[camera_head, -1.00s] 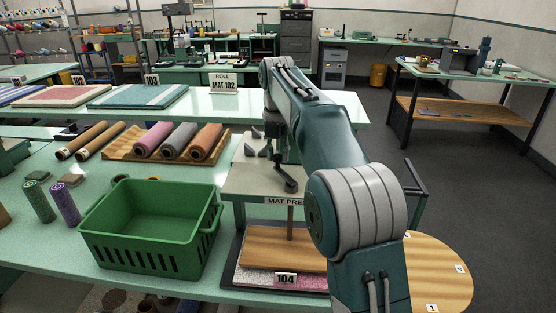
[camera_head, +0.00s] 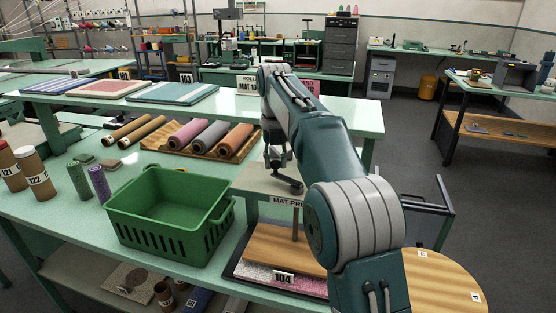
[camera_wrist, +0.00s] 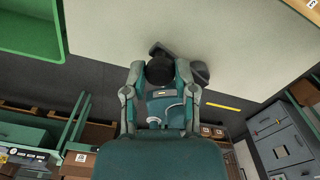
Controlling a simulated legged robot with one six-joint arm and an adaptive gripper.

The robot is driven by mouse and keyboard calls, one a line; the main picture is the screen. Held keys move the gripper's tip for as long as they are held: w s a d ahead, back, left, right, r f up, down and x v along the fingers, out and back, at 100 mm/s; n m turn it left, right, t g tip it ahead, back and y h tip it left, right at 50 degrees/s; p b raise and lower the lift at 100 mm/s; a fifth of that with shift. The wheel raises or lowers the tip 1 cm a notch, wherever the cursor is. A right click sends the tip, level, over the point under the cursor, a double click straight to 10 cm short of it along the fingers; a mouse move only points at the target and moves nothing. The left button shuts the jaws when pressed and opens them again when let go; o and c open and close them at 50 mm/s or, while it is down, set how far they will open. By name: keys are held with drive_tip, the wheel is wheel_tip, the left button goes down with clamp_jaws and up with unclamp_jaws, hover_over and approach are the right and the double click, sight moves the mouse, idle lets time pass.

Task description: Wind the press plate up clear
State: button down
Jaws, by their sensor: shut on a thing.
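The mat press (camera_head: 252,182) stands at the bench end, its pale top partly behind my arm. A thin upright rod (camera_head: 295,222) runs down to the wooden press plate (camera_head: 285,246). The plate lies low over a pinkish-white mat (camera_head: 262,276) by a 104 tag; I cannot tell whether they touch. My gripper (camera_head: 276,155) is at the dark handle (camera_head: 290,184) on top of the press. In the wrist view, my gripper (camera_wrist: 161,75) is shut on the handle's dark round grip (camera_wrist: 160,68). The plate's right side is hidden by my arm.
A green basket (camera_head: 170,215) stands left of the press. Rolled mats (camera_head: 211,138) lie on a wooden tray behind it. A round wooden top (camera_head: 446,281) is at the lower right. A dark rail frame (camera_head: 430,208) stands right of my arm.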

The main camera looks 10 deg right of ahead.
drive_tip(key=shift+w, duration=0.1)
idle(0.3)
drive_tip(key=shift+c, duration=2.1)
unclamp_jaws()
drive_tip(key=shift+a, duration=0.15)
